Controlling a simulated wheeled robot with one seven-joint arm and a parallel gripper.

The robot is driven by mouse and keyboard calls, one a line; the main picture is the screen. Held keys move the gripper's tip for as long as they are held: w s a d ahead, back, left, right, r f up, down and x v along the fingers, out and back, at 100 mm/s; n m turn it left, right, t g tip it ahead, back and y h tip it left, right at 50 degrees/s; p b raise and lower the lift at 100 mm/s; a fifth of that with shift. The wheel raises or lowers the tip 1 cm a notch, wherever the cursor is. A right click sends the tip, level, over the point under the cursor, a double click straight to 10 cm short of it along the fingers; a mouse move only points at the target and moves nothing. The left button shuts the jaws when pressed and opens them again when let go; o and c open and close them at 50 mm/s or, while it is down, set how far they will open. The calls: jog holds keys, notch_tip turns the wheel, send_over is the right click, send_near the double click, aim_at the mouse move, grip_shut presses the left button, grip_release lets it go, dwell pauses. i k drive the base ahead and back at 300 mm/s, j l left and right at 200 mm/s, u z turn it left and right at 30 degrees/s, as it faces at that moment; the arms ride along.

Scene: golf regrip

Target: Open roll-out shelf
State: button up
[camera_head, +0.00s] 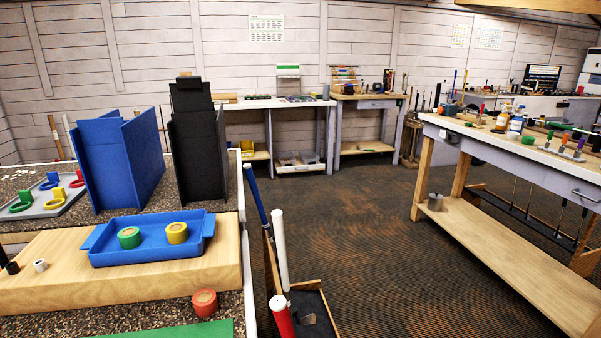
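I cannot tell for certain which part is the roll-out shelf. A thick light wood slab (60,290) lies on the speckled counter at the left. A blue tray (140,259) with side tabs sits on it, holding a green tape roll (129,237) and a yellow tape roll (177,233). A red roll (205,302) stands on the counter in front of the slab. The right workbench has a wooden lower shelf (500,265) and a grey handle (586,196) under its top. My gripper is not in view.
Blue upright panels (118,160) and a black stepped stand (197,150) rise behind the tray. A grey tray (40,199) with coloured rings lies at far left. Golf clubs (280,250) stand in a floor box beside the counter. The carpet (360,215) between benches is clear.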

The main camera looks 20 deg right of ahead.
aim_at(299, 167)
jog(key=i+l+z, duration=0.25)
jog(key=l, duration=0.35)
jog(key=i+l+z, duration=0.25)
jog(key=l, duration=0.3)
jog(key=i+l+z, duration=0.25)
jog(key=l, duration=0.25)
jog(key=i+l+z, duration=0.25)
jog(key=i+l, duration=0.15)
jog(key=i+u, duration=0.15)
jog(key=i, duration=0.3)
jog(key=i+l+u, duration=0.2)
jog(key=i, duration=0.25)
jog(key=i+u, duration=0.15)
jog(key=i, duration=0.3)
jog(key=i+u, duration=0.15)
jog(key=i, duration=0.8)
jog(key=i+l+u, duration=0.15)
jog(key=i, duration=2.65)
jog(key=i+u, duration=0.35)
jog(key=i, duration=1.35)
jog(key=i+j+z, duration=0.2)
jog(key=i, duration=0.2)
jog(key=i+j+z, duration=0.2)
jog(key=i, duration=0.2)
jog(key=i+j+z, duration=0.2)
jog(key=i, duration=0.2)
